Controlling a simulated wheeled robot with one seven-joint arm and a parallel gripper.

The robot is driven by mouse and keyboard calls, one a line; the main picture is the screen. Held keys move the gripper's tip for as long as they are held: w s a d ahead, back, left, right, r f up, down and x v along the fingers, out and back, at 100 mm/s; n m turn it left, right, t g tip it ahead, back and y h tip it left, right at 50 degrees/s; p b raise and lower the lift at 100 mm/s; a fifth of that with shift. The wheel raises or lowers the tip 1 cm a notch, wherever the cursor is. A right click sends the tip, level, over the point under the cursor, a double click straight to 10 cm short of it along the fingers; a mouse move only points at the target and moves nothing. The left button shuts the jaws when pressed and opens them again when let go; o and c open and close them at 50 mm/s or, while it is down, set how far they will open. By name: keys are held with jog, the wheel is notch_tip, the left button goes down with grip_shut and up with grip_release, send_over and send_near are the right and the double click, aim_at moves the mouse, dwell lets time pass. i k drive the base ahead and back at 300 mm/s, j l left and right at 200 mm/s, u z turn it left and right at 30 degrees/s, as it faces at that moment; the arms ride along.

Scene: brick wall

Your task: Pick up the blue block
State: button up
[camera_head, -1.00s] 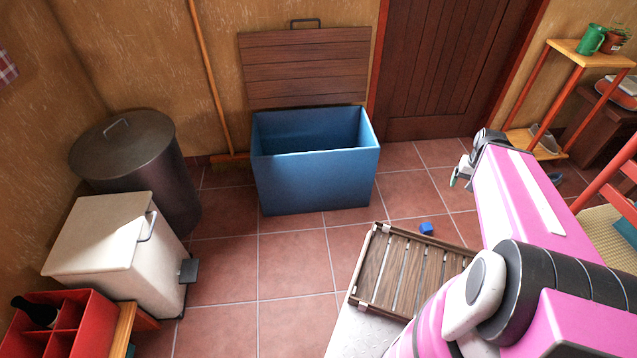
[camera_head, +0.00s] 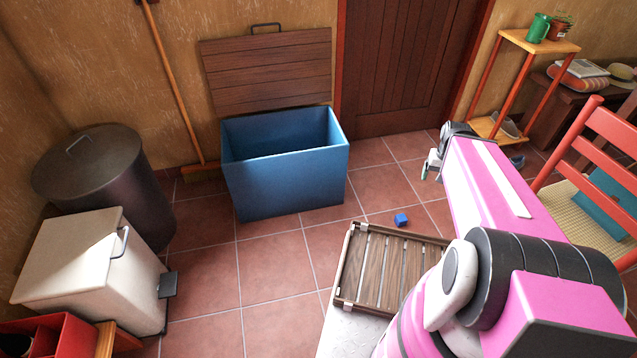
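A small blue block (camera_head: 401,220) lies on the red tiled floor, just beyond the far edge of a slatted wooden tray. My gripper (camera_head: 428,165) is at the end of my pink arm, raised to the right of and beyond the block in the picture, and apart from it. The fingers are small and partly hidden by the arm's end, so I cannot tell whether they are open or shut. No object shows in them.
The slatted wooden tray (camera_head: 338,275) is in front of my arm. An open blue chest (camera_head: 285,185) stands behind the block to the left. A red chair (camera_head: 590,140) and a plant stand (camera_head: 540,42) are at right. A white pedal bin (camera_head: 75,265) and dark bin (camera_head: 105,180) are at left.

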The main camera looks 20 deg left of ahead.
aim_at(400, 220)
jog(key=k+l+z, duration=0.35)
jog(key=k+l, duration=0.2)
jog(key=k+l+z, duration=0.35)
jog(key=l, duration=0.3)
jog(key=k, duration=0.1)
